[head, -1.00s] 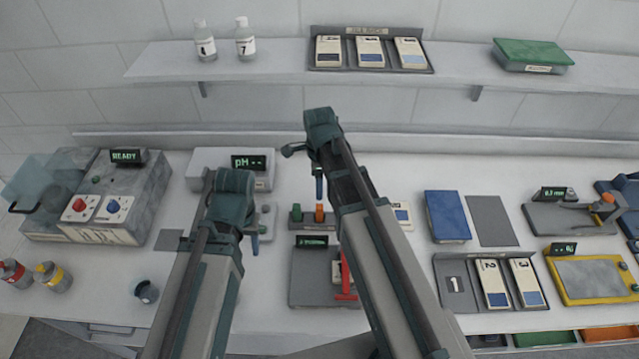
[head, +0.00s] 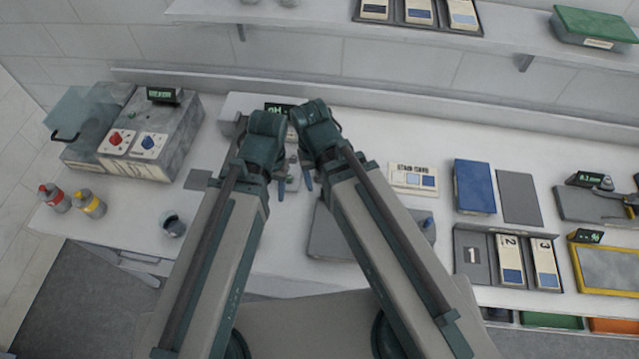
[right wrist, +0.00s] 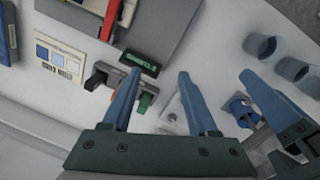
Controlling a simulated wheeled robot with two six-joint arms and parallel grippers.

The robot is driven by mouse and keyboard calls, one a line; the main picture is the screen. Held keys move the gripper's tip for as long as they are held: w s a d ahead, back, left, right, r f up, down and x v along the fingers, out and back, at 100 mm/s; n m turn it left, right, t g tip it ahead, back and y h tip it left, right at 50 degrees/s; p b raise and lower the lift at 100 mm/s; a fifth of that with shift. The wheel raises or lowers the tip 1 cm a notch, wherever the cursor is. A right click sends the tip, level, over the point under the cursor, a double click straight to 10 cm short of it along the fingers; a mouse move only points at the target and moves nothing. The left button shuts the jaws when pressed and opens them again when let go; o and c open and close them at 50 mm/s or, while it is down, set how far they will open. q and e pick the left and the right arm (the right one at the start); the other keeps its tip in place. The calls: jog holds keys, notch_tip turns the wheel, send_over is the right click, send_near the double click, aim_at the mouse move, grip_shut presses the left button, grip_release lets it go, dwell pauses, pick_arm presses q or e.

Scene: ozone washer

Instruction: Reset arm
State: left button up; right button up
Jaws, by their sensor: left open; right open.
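My left gripper (head: 280,184) is in the head view, above the bench in front of the pH meter (head: 277,109); its blue fingers are small and partly hidden there. My right gripper (head: 309,181) is close beside it on the right. In the right wrist view my right gripper (right wrist: 160,92) has its two blue fingers wide apart with nothing held between them. A small rack with a green block (right wrist: 146,102) and a dark display (right wrist: 139,64) lie beneath the fingers. Part of my left gripper shows at that view's right edge. Both grippers are empty.
A grey machine (head: 150,130) with red and blue knobs stands at left. Red-capped (head: 55,198) and yellow-capped (head: 90,203) bottles and a small cup (head: 173,224) are at the left front. A stain card (head: 413,178), blue box (head: 474,187) and numbered tray (head: 473,262) lie right.

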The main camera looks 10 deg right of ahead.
jog(key=n, duration=0.1)
jog(key=s+n, duration=0.1)
jog(key=shift+s+a+n, duration=0.3)
